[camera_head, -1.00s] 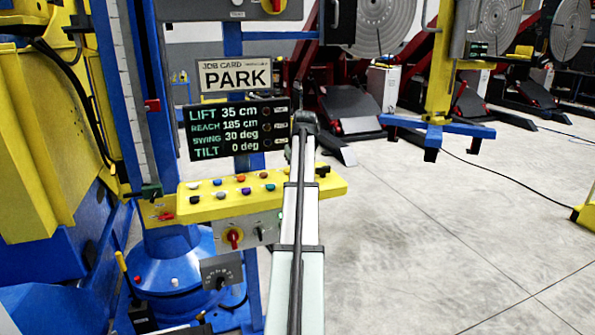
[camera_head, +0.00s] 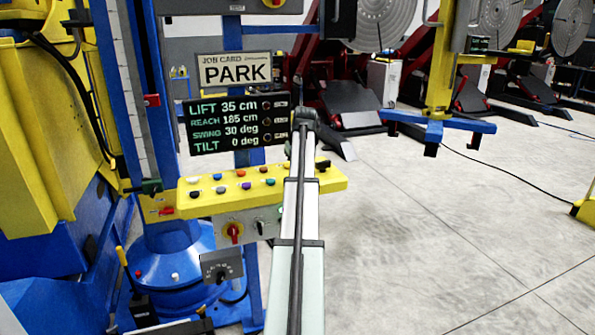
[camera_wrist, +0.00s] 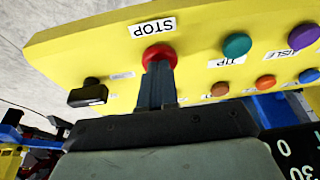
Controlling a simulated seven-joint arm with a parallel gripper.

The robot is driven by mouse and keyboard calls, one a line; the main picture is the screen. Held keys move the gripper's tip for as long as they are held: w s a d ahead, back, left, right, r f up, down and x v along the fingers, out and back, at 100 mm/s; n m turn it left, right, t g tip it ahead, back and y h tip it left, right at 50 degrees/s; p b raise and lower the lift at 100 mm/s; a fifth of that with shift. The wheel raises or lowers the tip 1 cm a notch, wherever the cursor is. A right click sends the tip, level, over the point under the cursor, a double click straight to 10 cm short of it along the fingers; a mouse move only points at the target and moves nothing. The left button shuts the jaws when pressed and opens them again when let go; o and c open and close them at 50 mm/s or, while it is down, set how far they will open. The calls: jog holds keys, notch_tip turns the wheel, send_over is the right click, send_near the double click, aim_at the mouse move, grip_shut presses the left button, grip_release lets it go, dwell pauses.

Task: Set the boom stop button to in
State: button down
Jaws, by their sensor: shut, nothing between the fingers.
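The boom stop button (camera_wrist: 160,54) is a round red button in the wrist view, beside an upside-down STOP label on the yellow panel (camera_wrist: 85,48). My gripper (camera_wrist: 157,74) is shut and empty. Its fingertips overlap the near edge of the button in the picture; whether they press on it, and how far in it sits, I cannot tell. In the head view the yellow panel (camera_head: 215,205) shows at the centre left, but my arm covers the stop button and my gripper.
A teal button (camera_wrist: 237,45) and several other coloured buttons lie right of the stop button in the wrist view. A black lever (camera_wrist: 88,94) stands to its left. The display (camera_head: 232,125) reads lift 35 cm, reach 185 cm, swing 30 deg, tilt 0 deg.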

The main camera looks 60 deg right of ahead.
jog(key=v, duration=1.2)
jog(key=shift+w+d+r, duration=0.25)
jog(key=shift+d+r, duration=0.05)
jog(key=shift+r, duration=0.2)
